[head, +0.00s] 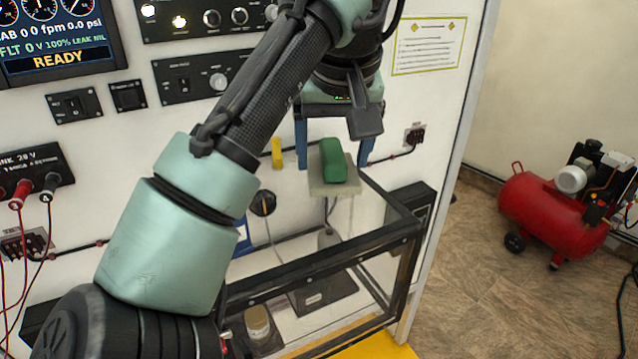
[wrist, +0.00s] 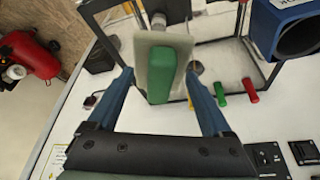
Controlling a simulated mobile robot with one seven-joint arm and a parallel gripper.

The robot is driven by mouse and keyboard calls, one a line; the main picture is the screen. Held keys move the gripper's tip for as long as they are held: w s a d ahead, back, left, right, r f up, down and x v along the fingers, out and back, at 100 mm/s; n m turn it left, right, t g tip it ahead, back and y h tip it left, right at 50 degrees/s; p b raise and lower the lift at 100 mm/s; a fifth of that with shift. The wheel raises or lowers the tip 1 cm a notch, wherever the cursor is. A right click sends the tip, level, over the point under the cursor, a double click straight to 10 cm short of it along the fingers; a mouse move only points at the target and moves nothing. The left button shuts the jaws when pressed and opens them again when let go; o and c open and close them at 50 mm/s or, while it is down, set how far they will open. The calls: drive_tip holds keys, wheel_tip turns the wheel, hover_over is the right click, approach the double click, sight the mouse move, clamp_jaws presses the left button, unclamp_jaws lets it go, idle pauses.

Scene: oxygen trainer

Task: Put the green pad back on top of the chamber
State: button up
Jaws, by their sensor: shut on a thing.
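The green pad is a green block (head: 333,160) on a pale grey-green plate (head: 334,187); both also show in the wrist view, as the block (wrist: 161,82) and the plate (wrist: 143,65). My gripper (head: 334,164) has its blue fingers spread along the plate's two sides, one on each side, holding it in the air; it also shows in the wrist view (wrist: 160,75). The exact contact is hard to see. The chamber is a clear box with a dark frame (head: 320,262), below the pad in the head view. The gap between pad and chamber cannot be judged.
The white panel wall behind carries switch boxes (head: 208,77), sockets and red cables. A yellow base (head: 340,345) lies under the chamber. A blue ring-shaped part (wrist: 290,30) and red and green handles (wrist: 250,90) show in the wrist view. A red compressor (head: 550,215) stands on the floor.

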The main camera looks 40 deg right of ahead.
sight(332, 185)
drive_tip(key=shift+f+p, duration=0.5)
drive_tip(key=shift+f, duration=2.2)
drive_tip(key=o, duration=1)
drive_tip(key=shift+w, duration=0.1)
drive_tip(key=b+v, duration=0.1)
drive_tip(key=v, duration=1)
drive_tip(key=shift+a+r+b, duration=0.1)
drive_tip(key=shift+r+b, duration=0.15)
drive_tip(key=shift+b, duration=0.1)
drive_tip(key=shift+s+r, duration=0.2)
drive_tip(key=shift+r, duration=0.05)
